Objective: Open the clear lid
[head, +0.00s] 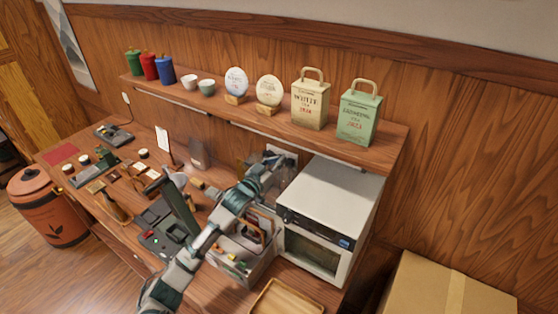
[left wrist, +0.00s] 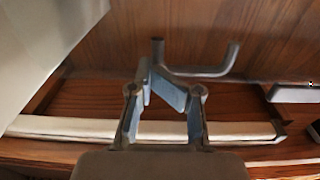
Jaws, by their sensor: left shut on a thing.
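My left gripper (head: 277,165) is above and behind an open-topped grey bin (head: 245,277), beside the white oven-like machine. In the left wrist view the gripper (left wrist: 165,82) has its fingers drawn together at the left part of a grey U-shaped handle (left wrist: 200,73), and it is shut on it. The clear lid itself is hard to make out, as the wood shows through behind the handle. A pale strip (left wrist: 60,127) runs across below the fingers. I cannot tell the lid's exact angle. My right gripper is not in view.
The white machine (head: 330,203) stands close on the right of my left arm. A shelf (head: 225,105) with bags, cups and canisters runs behind. A wooden tray (head: 283,300) lies in front. Dark devices and small tea items crowd the counter to the left.

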